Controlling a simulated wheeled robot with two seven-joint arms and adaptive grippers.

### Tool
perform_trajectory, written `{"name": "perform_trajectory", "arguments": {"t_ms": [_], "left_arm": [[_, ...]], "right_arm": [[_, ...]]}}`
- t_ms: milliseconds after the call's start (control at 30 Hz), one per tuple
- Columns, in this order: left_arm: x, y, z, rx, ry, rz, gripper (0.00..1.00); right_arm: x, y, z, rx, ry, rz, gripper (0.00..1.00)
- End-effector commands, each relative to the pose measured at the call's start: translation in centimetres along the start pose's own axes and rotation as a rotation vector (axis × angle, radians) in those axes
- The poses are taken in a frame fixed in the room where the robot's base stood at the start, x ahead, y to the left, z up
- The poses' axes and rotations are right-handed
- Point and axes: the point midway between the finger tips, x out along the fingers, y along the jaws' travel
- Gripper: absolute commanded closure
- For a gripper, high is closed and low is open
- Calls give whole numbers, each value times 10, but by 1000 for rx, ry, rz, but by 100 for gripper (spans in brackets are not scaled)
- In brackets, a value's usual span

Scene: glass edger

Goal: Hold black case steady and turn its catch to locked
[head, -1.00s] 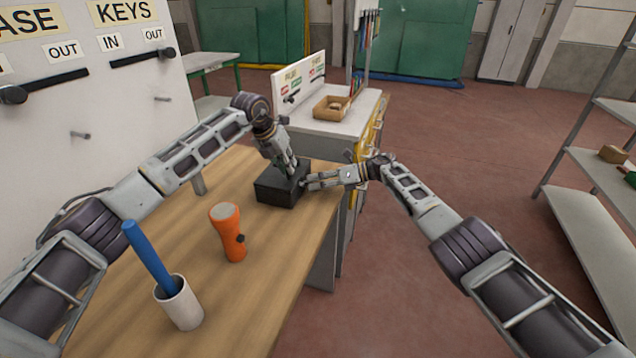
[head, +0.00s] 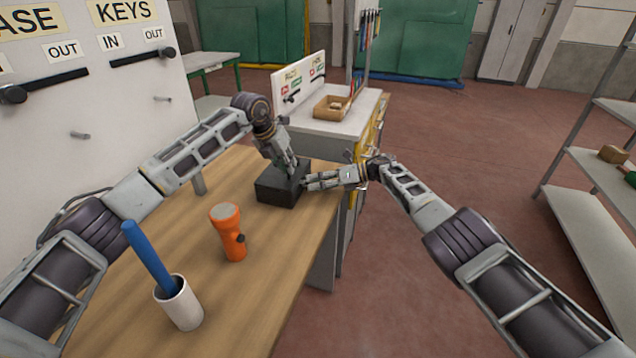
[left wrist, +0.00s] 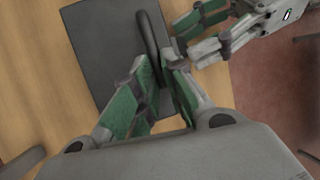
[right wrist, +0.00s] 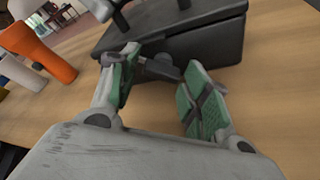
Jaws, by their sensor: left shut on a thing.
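The black case (head: 275,191) lies on the wooden table near its right edge. My left gripper (head: 291,170) reaches down from above and is shut on the case's dark handle; the handle (left wrist: 148,35) also shows in the left wrist view, running between the fingers. My right gripper (head: 308,183) is at the case's right side. In the right wrist view its green-padded fingers (right wrist: 160,80) are apart, on either side of the small dark catch (right wrist: 160,68) on the case's side. I cannot tell whether either finger touches the catch, or its exact turn.
An orange flashlight (head: 229,232) stands on the table (head: 215,300), with a white cup (head: 181,305) holding a blue rod nearer me. A panel (head: 90,100) with labels and levers is at left. A cabinet with a cardboard tray (head: 331,108) stands behind the case. A shelf (head: 570,210) is at right.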

Motion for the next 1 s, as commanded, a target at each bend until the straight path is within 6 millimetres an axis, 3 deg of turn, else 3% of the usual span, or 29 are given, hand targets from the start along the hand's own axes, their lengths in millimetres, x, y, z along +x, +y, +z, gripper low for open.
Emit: {"name": "perform_trajectory", "arguments": {"t_ms": [1000], "left_arm": [[1,0,-1,0,4,0,100]], "right_arm": [[-2,-2,1,-50,-1,-25,39]]}}
